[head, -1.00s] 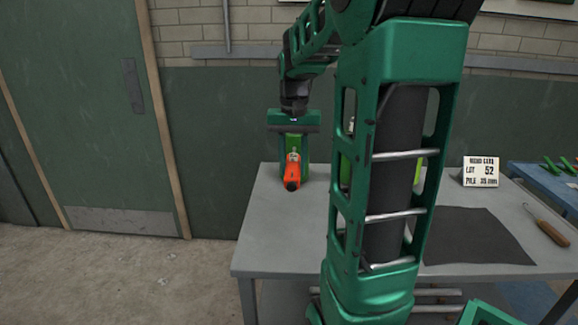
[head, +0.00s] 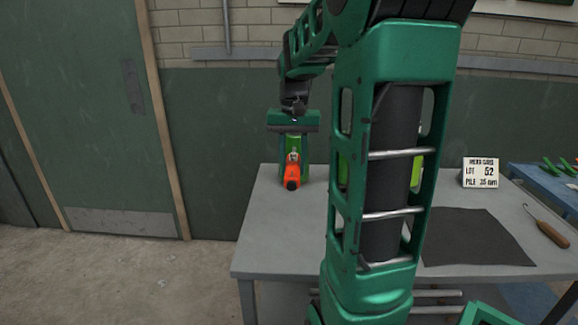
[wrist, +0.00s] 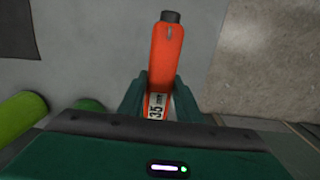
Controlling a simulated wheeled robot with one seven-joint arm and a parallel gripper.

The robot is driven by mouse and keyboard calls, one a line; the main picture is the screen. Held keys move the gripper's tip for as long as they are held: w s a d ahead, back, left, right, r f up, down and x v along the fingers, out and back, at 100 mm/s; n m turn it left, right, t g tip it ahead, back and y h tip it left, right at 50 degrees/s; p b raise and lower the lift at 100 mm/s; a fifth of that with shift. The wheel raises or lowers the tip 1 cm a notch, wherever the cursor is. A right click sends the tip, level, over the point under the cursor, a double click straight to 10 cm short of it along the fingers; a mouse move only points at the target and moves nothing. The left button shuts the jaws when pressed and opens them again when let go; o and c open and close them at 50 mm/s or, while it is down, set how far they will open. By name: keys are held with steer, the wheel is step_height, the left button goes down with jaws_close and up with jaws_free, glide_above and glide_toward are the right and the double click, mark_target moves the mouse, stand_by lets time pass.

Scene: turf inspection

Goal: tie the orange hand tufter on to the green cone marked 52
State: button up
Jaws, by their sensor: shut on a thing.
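The orange hand tufter (head: 292,184) is at the left part of the grey table. My gripper (head: 293,153) is shut on it from above. In the wrist view the tufter (wrist: 166,55) lies between the two dark green fingers (wrist: 158,100), its dark end pointing away; a pale label reading 35 shows by the fingers. I cannot tell whether it touches the table. A bright green rounded thing (wrist: 18,117), perhaps a cone, is left of my gripper in the wrist view, with a darker green one (wrist: 88,104) nearer. No 52 is readable on either. Bright green also shows behind my arm (head: 416,172).
A white card (head: 481,172) reading lot 52, pile 35 mm stands on the table (head: 262,235). A dark mat (head: 470,238) and a wooden-handled hook tool (head: 548,228) lie at the right. A blue bench (head: 540,183) with green tools is beyond. My arm hides the table's middle.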

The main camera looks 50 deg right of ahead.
mark_target(292, 173)
steer(key=shift+w+d, duration=0.75)
steer(key=shift+d, duration=0.1)
stand_by(2.1)
steer(key=shift+s+a, duration=1.35)
steer(key=shift+a, duration=0.15)
steer(key=shift+s+a, duration=1.35)
steer(key=shift+a, duration=0.15)
